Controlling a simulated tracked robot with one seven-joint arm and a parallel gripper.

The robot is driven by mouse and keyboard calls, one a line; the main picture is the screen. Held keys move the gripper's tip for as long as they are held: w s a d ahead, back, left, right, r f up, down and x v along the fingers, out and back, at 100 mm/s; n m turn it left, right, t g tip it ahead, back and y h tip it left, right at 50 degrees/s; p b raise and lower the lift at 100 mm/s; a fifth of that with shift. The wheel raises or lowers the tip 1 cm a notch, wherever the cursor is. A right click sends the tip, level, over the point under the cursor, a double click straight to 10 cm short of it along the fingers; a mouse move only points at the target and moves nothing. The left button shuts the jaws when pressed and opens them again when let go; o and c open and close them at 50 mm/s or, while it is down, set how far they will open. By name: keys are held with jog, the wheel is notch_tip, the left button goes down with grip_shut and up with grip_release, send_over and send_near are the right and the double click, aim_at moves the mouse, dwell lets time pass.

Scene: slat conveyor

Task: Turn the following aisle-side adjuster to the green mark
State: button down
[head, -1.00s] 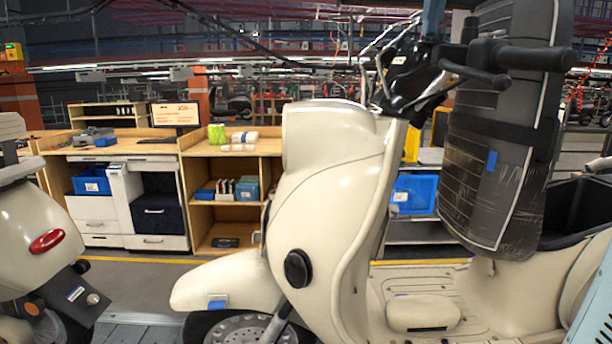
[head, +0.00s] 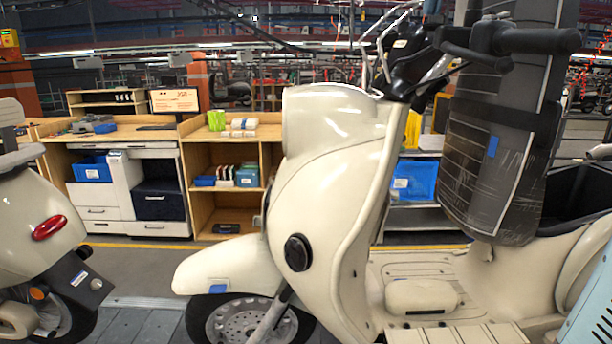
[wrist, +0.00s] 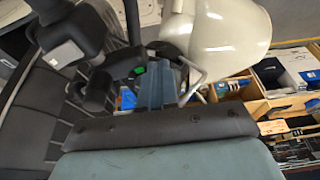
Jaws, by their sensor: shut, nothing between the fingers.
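The cream scooter (head: 325,150) with black handlebars and a black round knob-like part (head: 298,252) fills the middle of the head view. I cannot tell whether that part is the adjuster, and no green mark shows on it. In the wrist view, my gripper (wrist: 157,82) is shut and empty, its blue-grey fingers close together beside dark handlebar parts (wrist: 105,62). A small green spot (wrist: 139,69) shows on a dark part just left of the fingers. Whether the fingers touch anything cannot be told.
A second cream scooter (head: 35,225) with a red tail light stands at left. A scuffed dark padded panel (head: 490,150) stands upright over the middle scooter. Wooden shelves (head: 215,180) and a blue bin (head: 413,180) lie behind. Grey slatted floor (head: 140,325) shows between the scooters.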

notch_tip(320, 180, up, 6)
jog(key=shift+s+f, duration=0.1)
jog(key=shift+s, duration=0.05)
dwell(0.4)
jog(key=shift+d, duration=0.1)
